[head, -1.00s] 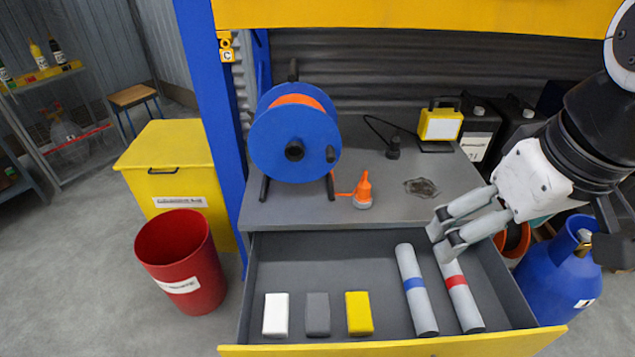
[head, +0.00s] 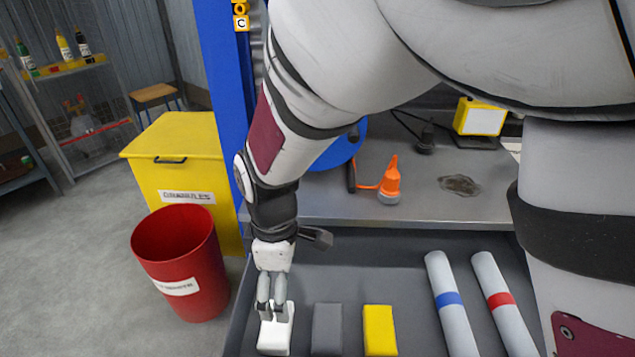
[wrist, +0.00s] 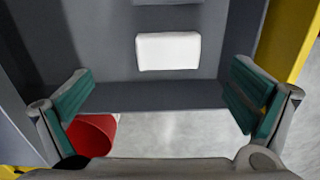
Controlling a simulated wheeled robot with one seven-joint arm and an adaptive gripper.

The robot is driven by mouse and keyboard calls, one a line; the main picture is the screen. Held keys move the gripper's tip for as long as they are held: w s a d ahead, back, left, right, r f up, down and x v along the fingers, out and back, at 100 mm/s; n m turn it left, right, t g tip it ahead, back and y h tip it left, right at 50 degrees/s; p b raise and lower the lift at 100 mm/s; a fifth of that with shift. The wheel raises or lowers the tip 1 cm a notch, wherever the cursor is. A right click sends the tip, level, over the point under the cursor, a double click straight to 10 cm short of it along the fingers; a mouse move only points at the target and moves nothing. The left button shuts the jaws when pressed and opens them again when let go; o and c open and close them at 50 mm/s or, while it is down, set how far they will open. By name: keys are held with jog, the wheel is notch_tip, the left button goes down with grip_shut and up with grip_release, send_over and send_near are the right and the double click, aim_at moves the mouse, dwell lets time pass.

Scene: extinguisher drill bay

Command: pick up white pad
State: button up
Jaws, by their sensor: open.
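The white pad (head: 275,338) lies in the open grey drawer (head: 400,266), leftmost in a row with a grey pad (head: 327,330) and a yellow pad (head: 379,331). My gripper (head: 272,312) points down over the white pad in the head view and covers part of its far half. In the wrist view my gripper (wrist: 160,100) is open, its green-lined fingers wide apart with nothing between them. There the white pad (wrist: 168,51) lies whole and flat on the drawer floor, beyond the fingertips. I cannot tell the exact height of the fingertips above it.
Two pale tubes lie at the drawer's right, one with a blue band (head: 449,299) and one with a red band (head: 499,300). The drawer's left wall is close to my gripper. A red bin (head: 180,265) and a yellow chest (head: 188,195) stand left of it.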

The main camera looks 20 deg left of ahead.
aim_at(275, 323)
jog(key=f+b, duration=0.1)
jog(key=f, duration=0.3)
jog(key=s+a+f+b, duration=0.1)
jog(key=f, duration=0.4)
jog(key=s+f+b, duration=0.1)
jog(key=f+b, duration=0.1)
jog(key=f, duration=0.2)
jog(key=shift+a+f, duration=0.15)
jog(key=shift+a, duration=0.25)
jog(key=c, duration=0.9)
